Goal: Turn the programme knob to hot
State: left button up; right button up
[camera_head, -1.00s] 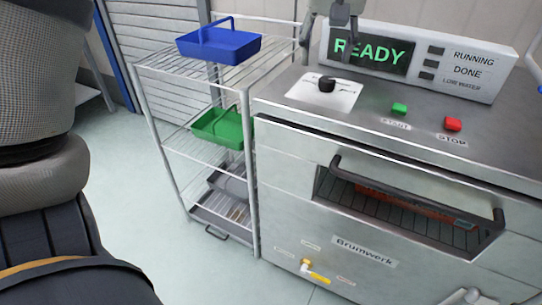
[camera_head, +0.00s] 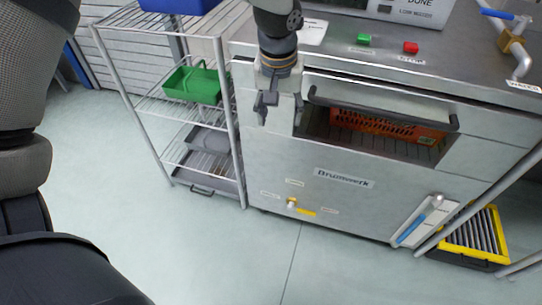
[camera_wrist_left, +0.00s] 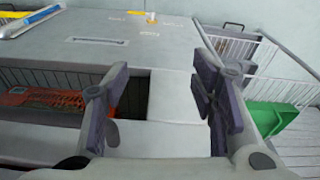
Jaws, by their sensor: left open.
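A small brass knob (camera_head: 291,203) with a yellow mark beside it sits low on the front of the grey machine (camera_head: 375,195). Small labels surround it, too small to read. It also shows at the top of the left wrist view (camera_wrist_left: 151,17). A white plate (camera_head: 313,31) lies on the machine's top; its black knob is not visible now. My left gripper (camera_head: 266,108) hangs near the machine's upper front, left of the opening, and well above the brass knob. In the left wrist view its fingers (camera_wrist_left: 160,105) are apart with nothing between them. My right gripper is not in view.
A wire rack with a green tray (camera_head: 192,84) and a blue tray (camera_head: 178,4) stands left of the machine. A dark handle bar (camera_head: 385,103) crosses the opening holding an orange basket (camera_head: 385,125). A blue-handled lever (camera_head: 412,228) and yellow crate (camera_head: 478,238) are at right. Floor in front is clear.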

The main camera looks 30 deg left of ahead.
pick_arm(q)
jog(key=s+d+f, duration=0.1)
jog(key=s+f, duration=0.4)
jog(key=f, duration=0.2)
jog(key=shift+d+f+m+g+h, duration=0.3)
jog(key=shift+f+m+g, duration=0.05)
jog(key=shift+m+g, duration=0.05)
jog(key=shift+s, duration=0.1)
jog(key=s+d+f+g, duration=0.1)
jog(key=s+f, duration=0.7)
jog(key=s, duration=0.1)
jog(key=s+f+m+g, duration=0.1)
jog(key=s+f, duration=0.1)
jog(key=s, duration=0.9)
jog(key=s+a+f+m, duration=0.1)
jog(key=s+f, duration=0.2)
jog(key=s, duration=0.9)
jog(key=shift+m+g, duration=0.4)
jog(key=shift+a+f, duration=0.1)
